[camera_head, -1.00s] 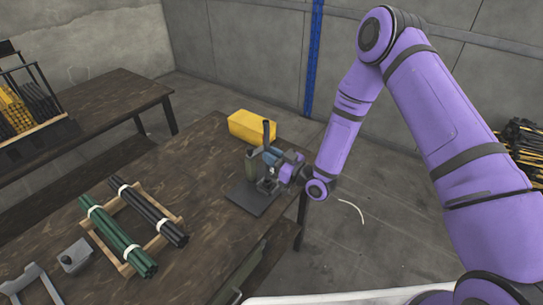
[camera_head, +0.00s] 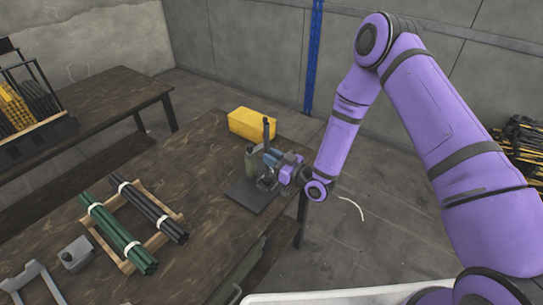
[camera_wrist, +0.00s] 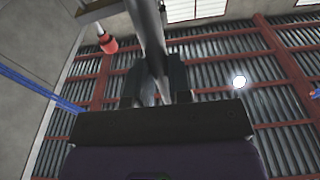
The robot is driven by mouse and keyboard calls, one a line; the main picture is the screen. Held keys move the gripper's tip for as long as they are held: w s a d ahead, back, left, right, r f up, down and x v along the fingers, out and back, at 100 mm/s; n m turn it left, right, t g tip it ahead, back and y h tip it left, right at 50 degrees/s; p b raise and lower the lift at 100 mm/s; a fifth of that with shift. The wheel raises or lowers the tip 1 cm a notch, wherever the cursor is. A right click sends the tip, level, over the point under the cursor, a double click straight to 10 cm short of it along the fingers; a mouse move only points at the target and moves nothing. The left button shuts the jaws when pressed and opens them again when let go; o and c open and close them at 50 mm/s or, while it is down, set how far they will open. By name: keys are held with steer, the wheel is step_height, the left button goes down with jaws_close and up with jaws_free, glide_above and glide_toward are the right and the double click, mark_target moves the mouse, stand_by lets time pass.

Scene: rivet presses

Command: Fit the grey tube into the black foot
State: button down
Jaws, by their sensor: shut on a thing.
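My gripper (camera_head: 268,181) is at the press on the right end of the dark wooden table. In the wrist view, my gripper (camera_wrist: 156,84) is shut on a long grey piece (camera_wrist: 148,32), which appears to be the grey tube. The piece runs up and away between the two dark fingers. In the head view a dark upright bar (camera_head: 266,130) rises above the gripper; whether it is the same piece is unclear. I cannot pick out the black foot with certainty; a dark flat plate (camera_head: 250,198) lies under the press and gripper. The contact there is hidden.
A yellow box (camera_head: 252,124) is at the back edge. Green tubes (camera_head: 117,235) and black tubes (camera_head: 148,209) lie on a wooden rack to the left. A grey block (camera_head: 76,254) is at front left.

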steer(key=shift+f, duration=0.9)
steer(key=c, duration=1)
jaws_free()
steer(key=shift+o, duration=0.2)
steer(key=shift+d, duration=0.1)
steer(key=v, duration=1)
steer(key=shift+s+d, duration=0.2)
steer(key=shift+d, duration=0.05)
steer(key=shift+f, duration=0.1)
